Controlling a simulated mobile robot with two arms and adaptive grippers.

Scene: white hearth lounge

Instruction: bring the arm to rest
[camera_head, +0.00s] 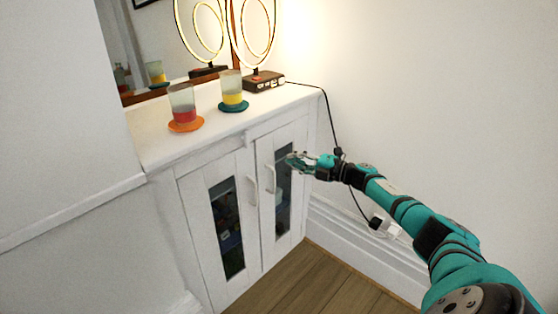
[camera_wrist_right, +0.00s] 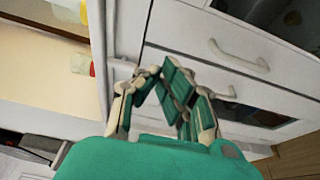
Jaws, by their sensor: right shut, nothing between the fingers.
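My right arm (camera_head: 400,208) reaches in from the lower right of the head view. Its right gripper (camera_head: 292,161) is in front of the right door of a white cabinet (camera_head: 190,258), below the top's edge. In the wrist view the right gripper (camera_wrist_right: 158,76) has its fingertips together with nothing between them. Behind it there are cabinet doors (camera_wrist_right: 185,58) with pale handles. I cannot tell whether the fingers touch the door. My left gripper is not in view.
On the cabinet top stand a glass with red contents (camera_head: 184,102) on an orange coaster (camera_head: 186,125), a glass with yellow contents (camera_head: 231,86) on a teal coaster (camera_head: 233,107), and a ring lamp (camera_head: 263,81). Its black cord (camera_head: 329,112) runs down to a wall socket. Wood floor (camera_head: 300,290) is clear.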

